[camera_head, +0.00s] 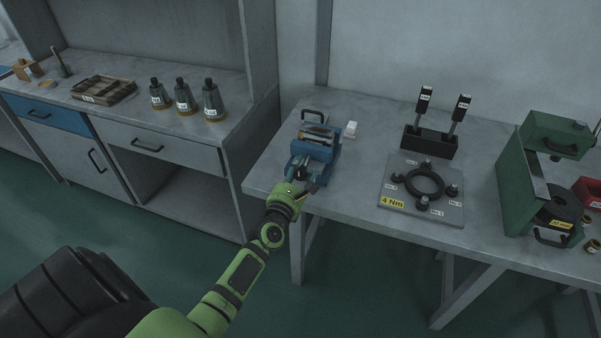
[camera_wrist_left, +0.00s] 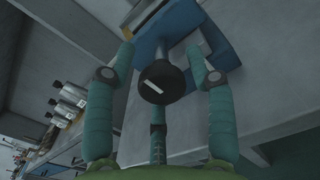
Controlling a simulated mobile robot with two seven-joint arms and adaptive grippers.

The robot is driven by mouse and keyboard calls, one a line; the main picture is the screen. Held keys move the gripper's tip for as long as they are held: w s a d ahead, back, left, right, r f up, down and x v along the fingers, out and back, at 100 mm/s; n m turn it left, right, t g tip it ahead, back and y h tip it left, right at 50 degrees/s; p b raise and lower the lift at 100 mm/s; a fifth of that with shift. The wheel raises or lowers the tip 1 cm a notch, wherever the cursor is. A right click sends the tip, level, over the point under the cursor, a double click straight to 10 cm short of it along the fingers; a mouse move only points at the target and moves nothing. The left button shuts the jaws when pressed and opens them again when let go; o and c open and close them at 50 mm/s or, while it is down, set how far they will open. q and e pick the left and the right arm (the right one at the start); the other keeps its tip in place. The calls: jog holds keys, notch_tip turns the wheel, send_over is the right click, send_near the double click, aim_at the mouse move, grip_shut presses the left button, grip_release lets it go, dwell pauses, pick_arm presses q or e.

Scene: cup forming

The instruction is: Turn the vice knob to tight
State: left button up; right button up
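The blue vice (camera_head: 316,143) stands at the left end of the grey table. It also shows in the left wrist view (camera_wrist_left: 180,28). The round dark vice knob (camera_wrist_left: 162,82) has a white mark on its face and points toward my left wrist camera. My left gripper (camera_head: 300,180) is at the front of the vice. In the left wrist view its teal fingers (camera_wrist_left: 160,65) stand apart on either side of the knob, with gaps visible, so it is open around the knob. In the head view the knob is mostly hidden by the gripper. My right gripper is not in view.
A grey plate (camera_head: 421,190) with a black ring and a black holder (camera_head: 429,142) with two tools stand further right, then a green machine (camera_head: 540,180). A workbench (camera_head: 150,115) stands at left.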

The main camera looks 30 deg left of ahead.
pick_arm(q)
jog(key=c, duration=0.6)
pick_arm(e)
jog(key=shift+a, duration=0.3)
pick_arm(q)
jog(key=shift+r+m, duration=0.15)
jog(key=shift+m, duration=0.15)
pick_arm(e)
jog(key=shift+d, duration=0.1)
